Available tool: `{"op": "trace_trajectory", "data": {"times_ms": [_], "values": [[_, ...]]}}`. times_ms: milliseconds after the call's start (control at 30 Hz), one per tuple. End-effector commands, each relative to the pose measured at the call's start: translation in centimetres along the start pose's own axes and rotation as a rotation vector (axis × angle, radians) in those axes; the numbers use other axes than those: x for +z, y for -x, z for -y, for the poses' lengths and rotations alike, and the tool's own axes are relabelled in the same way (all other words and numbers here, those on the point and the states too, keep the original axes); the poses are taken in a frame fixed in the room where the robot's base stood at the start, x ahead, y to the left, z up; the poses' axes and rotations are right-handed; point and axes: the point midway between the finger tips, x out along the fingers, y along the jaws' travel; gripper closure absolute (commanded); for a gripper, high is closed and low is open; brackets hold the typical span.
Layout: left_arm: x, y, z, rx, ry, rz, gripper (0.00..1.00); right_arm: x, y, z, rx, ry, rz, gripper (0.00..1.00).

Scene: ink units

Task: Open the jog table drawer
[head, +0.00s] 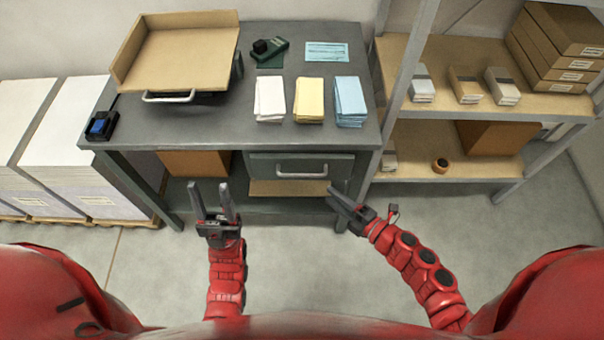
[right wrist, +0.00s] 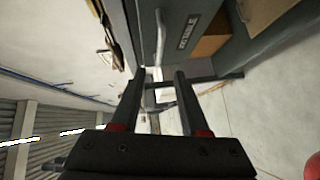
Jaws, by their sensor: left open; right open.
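The drawer (head: 262,168) has a dark grey front and sits under the right half of the grey table (head: 200,122). It looks shut. Its pale bar handle (head: 302,173) runs across the front; the handle (right wrist: 161,38) also shows in the right wrist view, near a label on the drawer front (right wrist: 178,50). My right gripper (head: 333,195) is open and empty, below and to the right of the handle, apart from it. In the right wrist view the fingers (right wrist: 159,76) point toward the drawer side. My left gripper (head: 210,188) is open and empty, left of the drawer.
A tan tray (head: 185,55) with its own handle stands on the table, with white (head: 269,98), yellow (head: 309,98) and blue (head: 350,100) paper stacks. A shelf rack (head: 440,110) stands close on the right. Paper pallets (head: 70,150) stand left. Floor in front is clear.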

Motion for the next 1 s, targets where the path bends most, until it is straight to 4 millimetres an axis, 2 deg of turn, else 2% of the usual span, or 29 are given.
{"op": "trace_trajectory", "data": {"times_ms": [100, 433, 700, 1000], "values": [[-0.1, -0.7, 0.0, 0.0, 0.0, 0.0, 0.5, -0.3, -3.1, -0.5, 0.006, 0.0, -0.008, 0.55], [-0.3, -1.8, 0.1, 0.0, 0.0, 0.0, 0.5, -0.4, -10.3, -0.5, 0.005, -0.003, -0.008, 0.55], [-0.3, -1.9, 0.1, 0.0, 0.0, 0.0, 0.5, -0.3, -12.6, -0.2, 0.004, -0.002, -0.005, 0.55], [-0.3, -1.9, 0.1, 0.0, 0.0, 0.0, 0.5, -0.3, -12.7, -0.1, 0.003, -0.003, -0.005, 0.55]]}}
